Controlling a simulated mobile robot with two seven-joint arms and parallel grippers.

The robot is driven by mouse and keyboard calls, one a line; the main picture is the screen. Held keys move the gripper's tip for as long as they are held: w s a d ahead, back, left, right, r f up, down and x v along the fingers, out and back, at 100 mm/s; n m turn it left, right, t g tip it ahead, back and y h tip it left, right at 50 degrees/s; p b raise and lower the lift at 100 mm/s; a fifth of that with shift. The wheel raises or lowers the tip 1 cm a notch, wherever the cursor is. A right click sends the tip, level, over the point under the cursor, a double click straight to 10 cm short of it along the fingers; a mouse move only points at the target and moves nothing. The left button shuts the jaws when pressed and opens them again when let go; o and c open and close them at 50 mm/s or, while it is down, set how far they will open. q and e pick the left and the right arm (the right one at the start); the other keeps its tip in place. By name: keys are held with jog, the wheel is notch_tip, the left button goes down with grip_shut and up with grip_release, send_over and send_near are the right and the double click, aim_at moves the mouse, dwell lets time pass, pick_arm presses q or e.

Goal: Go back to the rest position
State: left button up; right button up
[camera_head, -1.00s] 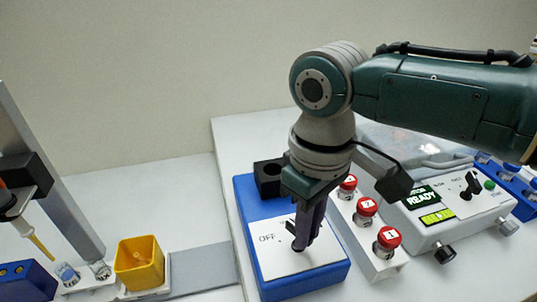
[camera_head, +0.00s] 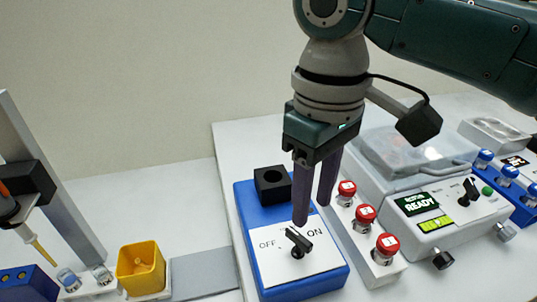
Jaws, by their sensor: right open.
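My right gripper (camera_head: 315,205) hangs from above with its two dark fingers pointing down and apart. It is open and empty, just above and behind the black switch lever (camera_head: 298,242). The lever sits on a white plate marked OFF and ON, on the blue switch box (camera_head: 258,217). The lever slants across the plate; I cannot tell clearly which mark it points to. My left gripper does not show.
Beyond is a white machine (camera_head: 425,205) reading READY. A yellow cup (camera_head: 141,268) and a pipette stand (camera_head: 50,190) are at left. Blue-capped vials (camera_head: 508,173) stand at far right.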

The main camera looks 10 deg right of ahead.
notch_tip(320, 180, up, 2)
jog(key=shift+r, duration=0.15)
